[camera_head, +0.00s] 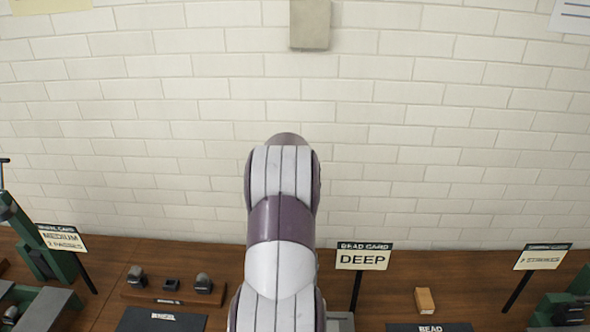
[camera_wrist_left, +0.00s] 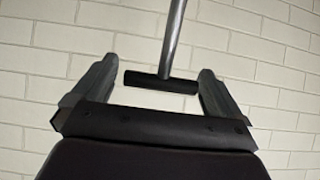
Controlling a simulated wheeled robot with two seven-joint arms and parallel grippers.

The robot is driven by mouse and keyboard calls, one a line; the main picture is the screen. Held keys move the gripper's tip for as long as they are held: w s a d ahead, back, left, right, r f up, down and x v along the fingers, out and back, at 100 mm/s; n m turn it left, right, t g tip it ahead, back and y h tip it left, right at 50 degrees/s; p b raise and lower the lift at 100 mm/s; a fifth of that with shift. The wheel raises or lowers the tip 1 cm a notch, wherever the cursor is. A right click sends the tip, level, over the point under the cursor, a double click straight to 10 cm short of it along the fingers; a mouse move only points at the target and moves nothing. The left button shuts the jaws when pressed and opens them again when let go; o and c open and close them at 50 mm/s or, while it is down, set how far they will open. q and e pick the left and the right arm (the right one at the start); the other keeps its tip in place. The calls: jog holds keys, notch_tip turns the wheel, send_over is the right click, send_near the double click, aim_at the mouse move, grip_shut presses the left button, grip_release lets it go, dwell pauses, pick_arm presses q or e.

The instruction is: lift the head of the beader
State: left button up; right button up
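In the left wrist view, my left gripper (camera_wrist_left: 155,78) is open, with one dark finger on each side. A black T-shaped handle grip (camera_wrist_left: 160,82) on a grey metal rod (camera_wrist_left: 174,35) shows between the fingers. Its right end looks close to the right finger; I cannot tell whether they touch. In the head view, a purple and white arm of mine rises through the middle and hides what is behind it, and no beader head can be made out. My right gripper is in neither view.
A wooden bench (camera_head: 400,285) runs along a white brick wall (camera_head: 430,120). A card reading DEEP (camera_head: 363,258) stands right of my arm, near a small wooden block (camera_head: 424,301). A green machine (camera_head: 35,245) and a MEDIUM card (camera_head: 62,239) are at left. Another green machine (camera_head: 560,310) is at right.

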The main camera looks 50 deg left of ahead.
pick_arm(q)
jog(key=b+v, duration=0.1)
jog(key=v, duration=1.1)
jog(key=shift+b, duration=0.3)
jog(key=shift+s+r, duration=0.1)
